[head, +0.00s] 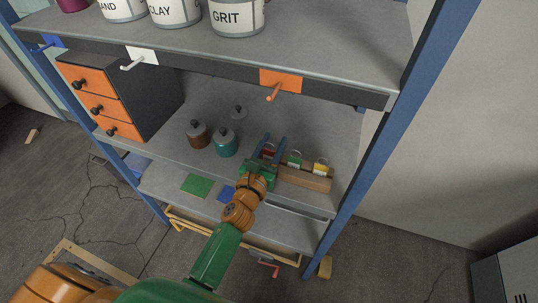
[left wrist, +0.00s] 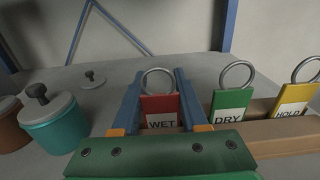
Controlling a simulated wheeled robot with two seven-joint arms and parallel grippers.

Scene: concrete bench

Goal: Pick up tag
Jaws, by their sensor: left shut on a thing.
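The red tag (left wrist: 161,106), lettered WET with a metal ring on top, stands upright between the fingers of my left gripper (left wrist: 158,84). My left gripper (head: 270,146) is shut on it, one blue finger at each side. The green tag (left wrist: 230,108), lettered DRY, and the yellow tag (left wrist: 292,102), lettered HOLD, stand to its right in a wooden rack (head: 305,179). The red tag's lower edge is hidden behind the gripper's green body, so I cannot tell whether it still touches the rack. My right gripper is not in view.
A teal lidded jar (head: 225,143) and a brown lidded jar (head: 197,134) stand left of the gripper, near a loose lid (head: 238,112). A green square (head: 197,185) lies left of my forearm. An orange-fronted drawer unit (head: 118,95) and the upper shelf (head: 310,50) bound the space.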

